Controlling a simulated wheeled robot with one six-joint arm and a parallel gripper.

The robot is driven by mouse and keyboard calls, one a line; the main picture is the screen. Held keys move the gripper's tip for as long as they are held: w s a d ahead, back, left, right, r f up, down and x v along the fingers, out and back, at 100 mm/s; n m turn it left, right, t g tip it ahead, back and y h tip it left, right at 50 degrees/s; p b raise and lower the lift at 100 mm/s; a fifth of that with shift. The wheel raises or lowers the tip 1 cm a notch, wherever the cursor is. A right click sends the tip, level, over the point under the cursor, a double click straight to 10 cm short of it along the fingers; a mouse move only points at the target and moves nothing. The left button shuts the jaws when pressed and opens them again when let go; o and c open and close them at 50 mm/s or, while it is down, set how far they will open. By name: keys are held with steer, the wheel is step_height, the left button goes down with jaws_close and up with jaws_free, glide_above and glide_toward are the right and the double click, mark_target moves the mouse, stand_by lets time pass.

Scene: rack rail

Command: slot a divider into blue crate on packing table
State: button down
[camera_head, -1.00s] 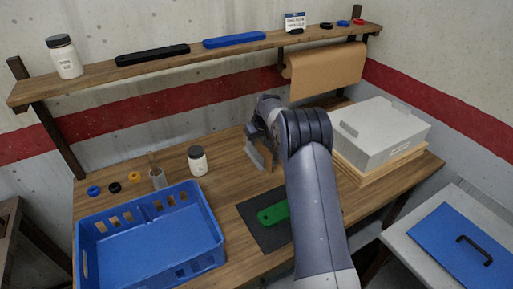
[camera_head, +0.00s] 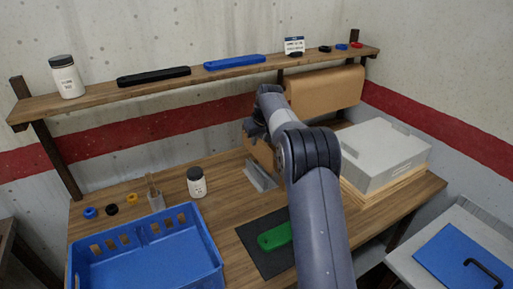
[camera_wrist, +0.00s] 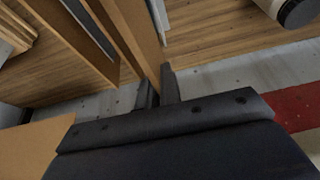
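The blue crate (camera_head: 150,262) stands open on the packing table (camera_head: 230,205) at the lower left in the head view, its floor bare and its walls pierced with slots. My gripper (camera_wrist: 158,88) is over the back middle of the table. It looks shut on a thin brown divider (camera_wrist: 138,35), which hangs between its fingers in the wrist view. In the head view the divider (camera_head: 261,153) shows beside my wrist, above a grey slotted holder (camera_head: 262,180). My arm hides part of the divider and the fingertips there.
A white jar (camera_head: 196,183) stands between crate and holder. A dark mat with a green tool (camera_head: 274,237) lies in front of the holder. A grey box (camera_head: 382,152) sits at right.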

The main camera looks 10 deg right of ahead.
steer(key=shift+r, duration=0.15)
steer(key=shift+r+p, duration=0.5)
steer(key=shift+p, duration=0.25)
steer(key=shift+f, duration=0.1)
